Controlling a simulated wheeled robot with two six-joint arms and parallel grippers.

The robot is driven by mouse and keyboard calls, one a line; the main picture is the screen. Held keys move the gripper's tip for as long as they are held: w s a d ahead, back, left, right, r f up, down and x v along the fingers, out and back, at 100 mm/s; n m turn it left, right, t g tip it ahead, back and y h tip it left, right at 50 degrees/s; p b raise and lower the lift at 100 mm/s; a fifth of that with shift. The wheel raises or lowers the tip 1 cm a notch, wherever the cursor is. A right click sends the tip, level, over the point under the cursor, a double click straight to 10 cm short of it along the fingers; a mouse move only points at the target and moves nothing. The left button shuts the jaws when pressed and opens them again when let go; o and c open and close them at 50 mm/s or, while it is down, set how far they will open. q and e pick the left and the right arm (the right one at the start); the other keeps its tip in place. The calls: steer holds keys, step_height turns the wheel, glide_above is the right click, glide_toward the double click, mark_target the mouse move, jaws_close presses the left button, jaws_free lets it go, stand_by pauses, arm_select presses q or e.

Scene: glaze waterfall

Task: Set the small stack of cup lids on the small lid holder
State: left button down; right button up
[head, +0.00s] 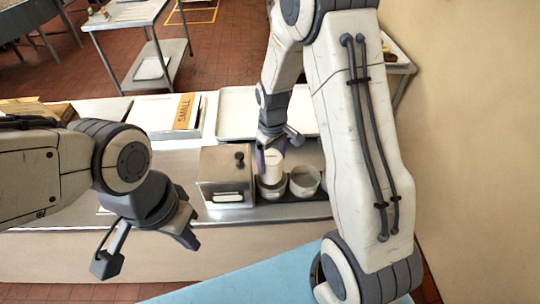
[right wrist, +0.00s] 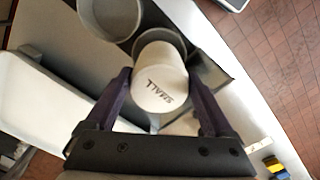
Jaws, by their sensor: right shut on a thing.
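My right gripper (head: 275,146) is shut on a small white stack of cup lids (head: 272,168). In the right wrist view the stack (right wrist: 160,88) shows the word SMALL on its face, between the two dark fingers. The stack stands over a round grey lid holder (head: 271,190), seen behind it in the wrist view (right wrist: 159,37). I cannot tell whether its lower end is inside the holder or just above it. A second round holder (head: 305,180) stands right beside it with its mouth open. My left gripper (head: 145,246) is open and empty, in front of the counter.
A metal box (head: 225,178) with a dark knob stands left of the holders. A pale tray (head: 237,115) and a box marked SMALL (head: 186,112) lie behind on the counter. A blue surface (head: 245,283) is at the front. A wall closes the right side.

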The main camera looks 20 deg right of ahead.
step_height(320, 180, down, 5)
steer(key=b, duration=0.3)
steer(key=shift+d+r, duration=0.15)
steer(key=shift+r, duration=0.05)
steer(key=shift+f, duration=0.1)
steer(key=shift+s, duration=0.15)
stand_by(0.9)
steer(key=shift+f+b, duration=0.5)
steer(key=shift+f, duration=0.1)
steer(key=o, duration=1.1)
steer(key=shift+o, duration=0.2)
steer(key=shift+r, duration=0.15)
